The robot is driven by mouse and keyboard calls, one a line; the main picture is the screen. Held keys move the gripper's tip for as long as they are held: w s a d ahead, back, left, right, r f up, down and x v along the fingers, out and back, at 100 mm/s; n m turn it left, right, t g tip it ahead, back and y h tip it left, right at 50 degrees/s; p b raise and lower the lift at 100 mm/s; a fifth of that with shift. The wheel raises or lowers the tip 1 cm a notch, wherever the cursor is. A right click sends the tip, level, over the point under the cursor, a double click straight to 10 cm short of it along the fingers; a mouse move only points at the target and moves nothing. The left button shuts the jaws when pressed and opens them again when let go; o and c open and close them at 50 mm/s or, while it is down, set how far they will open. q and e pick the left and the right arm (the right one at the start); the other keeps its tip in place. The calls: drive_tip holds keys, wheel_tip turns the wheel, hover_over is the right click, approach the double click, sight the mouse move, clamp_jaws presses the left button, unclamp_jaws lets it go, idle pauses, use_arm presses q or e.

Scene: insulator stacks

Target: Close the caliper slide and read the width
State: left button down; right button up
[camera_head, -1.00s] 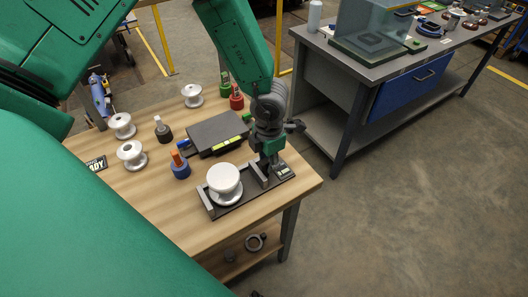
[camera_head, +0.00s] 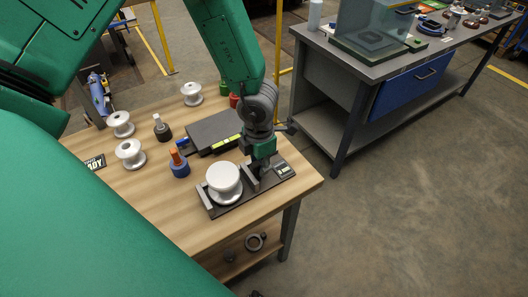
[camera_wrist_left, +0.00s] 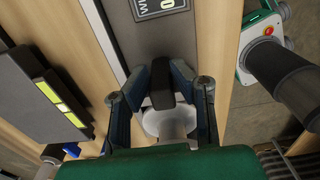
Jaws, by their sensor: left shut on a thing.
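The caliper (camera_head: 229,209) is a dark flat base at the bench's front right, with an upright fixed jaw (camera_head: 204,197) at its left end. A white spool-shaped insulator (camera_head: 223,180) stands between that jaw and the slide's jaw (camera_head: 252,180). The slide's jaw is very close to the insulator; I cannot tell whether they touch. A small display (camera_head: 284,171) is at the right end and is partly cut off in the left wrist view (camera_wrist_left: 158,8); its reading is not legible. My left gripper (camera_head: 262,163) is shut on the slide's dark handle (camera_wrist_left: 162,84).
More white insulators (camera_head: 130,154) stand at the bench's left. A dark flat box (camera_head: 212,132) lies behind the caliper. A grey workbench (camera_head: 370,62) is at the back right.

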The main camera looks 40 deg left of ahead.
sight(251, 171)
use_arm(q)
drive_tip(key=shift+s+a+f, duration=0.1)
drive_tip(key=shift+s+a, duration=0.05)
drive_tip(key=shift+s, duration=0.15)
drive_tip(key=shift+s+a+b, duration=0.4)
drive_tip(key=shift+s+b, duration=0.4)
drive_tip(key=shift+s, duration=0.05)
idle(0.5)
drive_tip(key=c, duration=1.3)
unclamp_jaws()
drive_tip(key=shift+r, duration=0.2)
wheel_tip(251, 171, up, 7)
drive_tip(key=p, duration=0.7)
drive_tip(key=shift+f, duration=0.1)
